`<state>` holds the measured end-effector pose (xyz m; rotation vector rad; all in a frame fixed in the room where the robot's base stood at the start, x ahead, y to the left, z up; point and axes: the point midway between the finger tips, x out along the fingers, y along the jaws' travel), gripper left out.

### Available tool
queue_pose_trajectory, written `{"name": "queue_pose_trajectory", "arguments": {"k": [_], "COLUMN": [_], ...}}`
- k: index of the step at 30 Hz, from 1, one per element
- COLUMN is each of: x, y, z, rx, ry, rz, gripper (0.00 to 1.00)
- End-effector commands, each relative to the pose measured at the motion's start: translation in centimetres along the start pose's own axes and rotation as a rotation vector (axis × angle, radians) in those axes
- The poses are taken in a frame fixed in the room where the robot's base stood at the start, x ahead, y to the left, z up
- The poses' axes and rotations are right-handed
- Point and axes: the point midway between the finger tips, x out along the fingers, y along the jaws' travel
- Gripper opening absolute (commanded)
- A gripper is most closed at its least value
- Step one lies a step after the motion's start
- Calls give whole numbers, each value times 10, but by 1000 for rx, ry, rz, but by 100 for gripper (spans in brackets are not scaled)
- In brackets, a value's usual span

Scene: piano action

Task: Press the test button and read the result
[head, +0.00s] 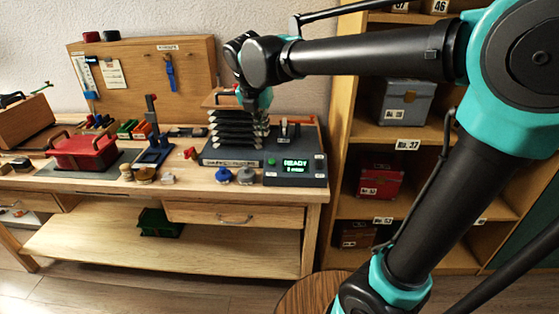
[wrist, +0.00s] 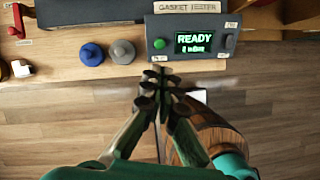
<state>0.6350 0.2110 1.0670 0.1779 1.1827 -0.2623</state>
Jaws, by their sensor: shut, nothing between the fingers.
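The gasket tester (head: 300,172) is a dark box at the right end of the workbench. Its front panel carries a green button (wrist: 159,44) and a display (wrist: 195,42) that reads READY, with a smaller line below that I cannot read surely. In the head view the green button (head: 271,161) sits left of the lit display (head: 295,166). My gripper (wrist: 161,78) is shut and empty in the wrist view. Its fingertips appear just below the panel and the green button in the picture, apart from the button. In the head view the fingers are hard to make out near the bellows.
Black bellows (head: 234,128) stand on the tester. Blue and grey knobbed pieces (wrist: 91,54) (wrist: 123,51) lie left of the panel. A red box (head: 85,152) sits on the bench. A shelf (head: 420,132) with boxes stands right. A round wooden stool (head: 300,294) is below.

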Motion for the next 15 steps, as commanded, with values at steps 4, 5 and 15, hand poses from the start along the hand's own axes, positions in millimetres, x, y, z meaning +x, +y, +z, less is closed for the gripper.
{"name": "queue_pose_trajectory", "arguments": {"k": [4, 5, 15], "x": [0, 0, 16], "y": [0, 0, 0], "z": [0, 0, 0], "rx": [-3, -3, 0], "ry": [0, 0, 0], "rz": [0, 0, 0], "gripper": [0, 0, 0]}}
